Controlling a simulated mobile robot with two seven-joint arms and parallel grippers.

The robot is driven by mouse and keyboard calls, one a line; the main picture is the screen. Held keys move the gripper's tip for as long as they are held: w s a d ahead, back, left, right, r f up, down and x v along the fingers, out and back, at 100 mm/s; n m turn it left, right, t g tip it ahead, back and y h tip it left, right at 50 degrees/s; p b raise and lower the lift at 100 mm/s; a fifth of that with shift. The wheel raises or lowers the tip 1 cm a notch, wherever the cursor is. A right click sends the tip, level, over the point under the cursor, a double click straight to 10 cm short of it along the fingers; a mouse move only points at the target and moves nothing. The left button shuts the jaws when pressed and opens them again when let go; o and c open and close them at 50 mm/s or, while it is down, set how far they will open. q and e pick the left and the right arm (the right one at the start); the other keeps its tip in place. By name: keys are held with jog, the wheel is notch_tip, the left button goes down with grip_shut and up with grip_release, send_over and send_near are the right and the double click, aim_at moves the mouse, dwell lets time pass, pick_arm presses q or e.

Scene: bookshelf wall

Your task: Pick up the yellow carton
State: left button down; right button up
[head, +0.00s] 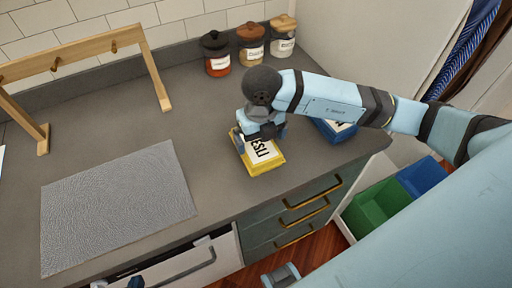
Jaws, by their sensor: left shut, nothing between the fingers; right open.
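The yellow carton (266,165) lies on the grey counter near its front edge, with a white label and dark letters on top. My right gripper (260,136) is over the carton's back part, its fingers open and spread across it. The wrist and fingers hide the back end, so I cannot tell whether the fingers touch it.
A blue carton (335,131) stands right of the yellow one, partly behind my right arm. Several lidded jars (250,46) line the back wall. A wooden peg rack (75,57) and a grey mat (120,207) are at left. Green (377,213) and blue (424,176) bins stand below right.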

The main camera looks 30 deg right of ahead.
aim_at(259, 147)
notch_tip(259, 147, down, 5)
jog(key=shift+a+r, duration=0.1)
jog(key=c, duration=0.6)
jog(key=shift+c, duration=0.2)
